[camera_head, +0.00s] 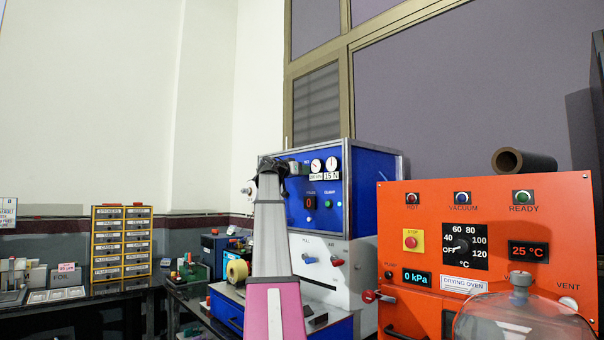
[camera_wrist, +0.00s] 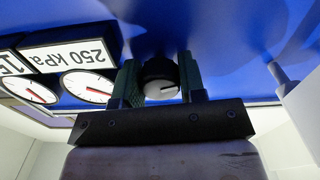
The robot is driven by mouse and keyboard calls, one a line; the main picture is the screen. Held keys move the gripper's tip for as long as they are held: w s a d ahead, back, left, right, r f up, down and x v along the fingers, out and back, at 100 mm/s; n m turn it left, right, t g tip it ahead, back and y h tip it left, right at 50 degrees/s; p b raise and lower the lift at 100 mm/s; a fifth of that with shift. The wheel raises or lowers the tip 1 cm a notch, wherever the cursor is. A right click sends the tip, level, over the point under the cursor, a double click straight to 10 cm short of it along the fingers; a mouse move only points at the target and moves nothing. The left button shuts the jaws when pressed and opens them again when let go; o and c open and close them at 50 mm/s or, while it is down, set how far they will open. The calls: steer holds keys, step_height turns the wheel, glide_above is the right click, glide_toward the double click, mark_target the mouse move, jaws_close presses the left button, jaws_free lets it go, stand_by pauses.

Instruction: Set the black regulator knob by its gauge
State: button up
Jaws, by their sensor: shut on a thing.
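The black regulator knob (camera_wrist: 160,78) is on the blue panel, with a pale face and a dark mark on it. My gripper (camera_wrist: 160,84) has its green fingers on either side of the knob and is shut on it. In the head view my gripper (camera_head: 284,167) is at the upper left of the blue cabinet's front, and my arm hides the knob. The gauge labelled 250 kPa (camera_wrist: 88,86) is beside the knob in the wrist view, upside down, with a red needle. It also shows in the head view (camera_head: 316,165). Its exact reading is too small to tell.
A second gauge (camera_head: 332,164), labelled 15 N, is right of the first. A pale rod (camera_wrist: 284,78) juts from the panel in the wrist view. The orange drying oven (camera_head: 400,230) stands at right, near a clear dome (camera_head: 520,318). A yellow drawer rack (camera_head: 121,245) is at left.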

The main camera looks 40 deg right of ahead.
steer(key=n, duration=0.5)
steer(key=shift+n, duration=0.3)
stand_by(0.4)
steer(key=o, duration=0.6)
steer(key=shift+o, duration=0.2)
steer(key=shift+a, duration=0.1)
steer(key=a, duration=1)
steer(key=shift+s+a, duration=0.3)
steer(key=shift+s, duration=0.15)
